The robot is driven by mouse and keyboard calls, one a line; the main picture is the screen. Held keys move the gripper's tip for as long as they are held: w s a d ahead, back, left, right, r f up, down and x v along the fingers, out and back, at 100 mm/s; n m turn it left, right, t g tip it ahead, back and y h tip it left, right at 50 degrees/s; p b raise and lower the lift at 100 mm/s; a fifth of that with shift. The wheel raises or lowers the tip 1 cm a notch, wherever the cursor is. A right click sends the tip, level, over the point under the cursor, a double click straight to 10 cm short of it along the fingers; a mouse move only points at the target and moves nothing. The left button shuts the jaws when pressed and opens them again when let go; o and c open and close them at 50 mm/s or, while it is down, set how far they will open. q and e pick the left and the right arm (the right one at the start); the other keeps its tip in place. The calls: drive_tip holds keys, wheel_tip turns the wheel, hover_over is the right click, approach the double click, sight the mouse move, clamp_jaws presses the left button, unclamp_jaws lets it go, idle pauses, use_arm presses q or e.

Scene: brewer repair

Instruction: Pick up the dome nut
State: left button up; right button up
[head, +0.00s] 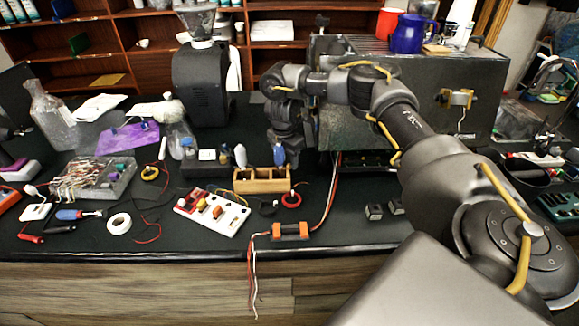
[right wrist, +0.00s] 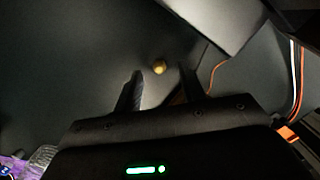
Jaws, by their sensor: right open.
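The dome nut (right wrist: 159,67) is a small round, brass-coloured piece in the right wrist view. It lies on a dark surface just beyond my right fingertips, near the middle of the gap between them. My right gripper (right wrist: 161,76) is open, with one finger on each side of the nut's line, and holds nothing. In the head view my right gripper (head: 290,150) points down behind the wooden rack, in front of the big grey machine. The nut is hidden in the head view. My left gripper is not in view.
The wooden rack (head: 262,180) with tools stands just in front of my right gripper. Red and white wires (head: 330,195) run down beside an orange connector (head: 290,231). A black grinder (head: 200,85) stands behind left.

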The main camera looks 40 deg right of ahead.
drive_tip(key=shift+d+f, duration=0.15)
drive_tip(key=shift+f, duration=0.55)
drive_tip(key=shift+c, duration=0.4)
clamp_jaws()
drive_tip(key=shift+r, duration=0.1)
